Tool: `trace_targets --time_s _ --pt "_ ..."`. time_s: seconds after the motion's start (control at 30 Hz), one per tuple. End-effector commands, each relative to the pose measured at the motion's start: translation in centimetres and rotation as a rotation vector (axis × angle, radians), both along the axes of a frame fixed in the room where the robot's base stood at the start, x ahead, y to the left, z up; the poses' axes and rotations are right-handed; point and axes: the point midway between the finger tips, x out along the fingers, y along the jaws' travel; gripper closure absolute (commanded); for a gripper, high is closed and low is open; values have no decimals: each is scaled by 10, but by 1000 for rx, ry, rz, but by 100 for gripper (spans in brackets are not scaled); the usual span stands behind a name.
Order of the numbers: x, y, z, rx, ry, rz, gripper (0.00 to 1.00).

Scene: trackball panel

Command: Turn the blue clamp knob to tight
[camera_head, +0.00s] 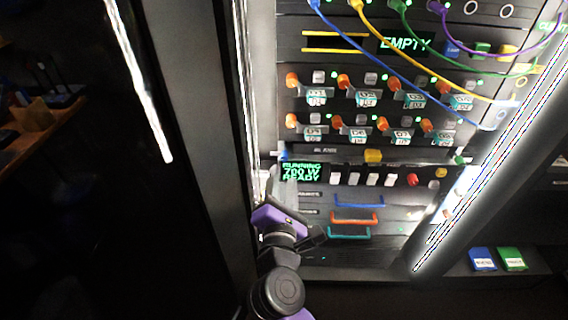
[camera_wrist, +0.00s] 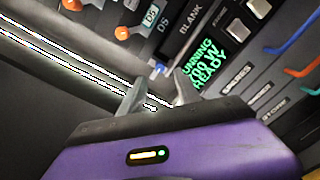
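The small blue clamp knob (camera_head: 283,154) sits at the left end of the blank panel strip, just above the green display. In the wrist view the blue knob (camera_wrist: 160,69) shows as a small dark blue piece between or just beyond my fingertips. My gripper (camera_head: 283,172) is right below the knob, its fingers pointing up at the panel. In the wrist view my gripper (camera_wrist: 162,77) has its two grey fingers apart, with a gap between the tips. I cannot tell whether either finger touches the knob. Its marking is too small to read.
A green display (camera_head: 301,172) reads running, 700 W, ready. A yellow knob (camera_head: 373,156) and a green knob (camera_head: 459,160) lie further right. Orange knobs (camera_head: 292,80) stand in rows above; blue (camera_head: 358,201) and orange (camera_head: 354,217) handles are below. The rack's left post (camera_head: 243,100) is close to my gripper.

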Motion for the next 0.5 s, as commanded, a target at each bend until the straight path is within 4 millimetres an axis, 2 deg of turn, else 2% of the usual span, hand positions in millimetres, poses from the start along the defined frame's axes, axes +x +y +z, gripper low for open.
trace_targets --time_s 0.1,0.3,0.5 --pt "20 0 -1 3 0 -1 61" --pt "48 0 -1 4 1 -1 61" --pt "60 0 0 4 0 1 61"
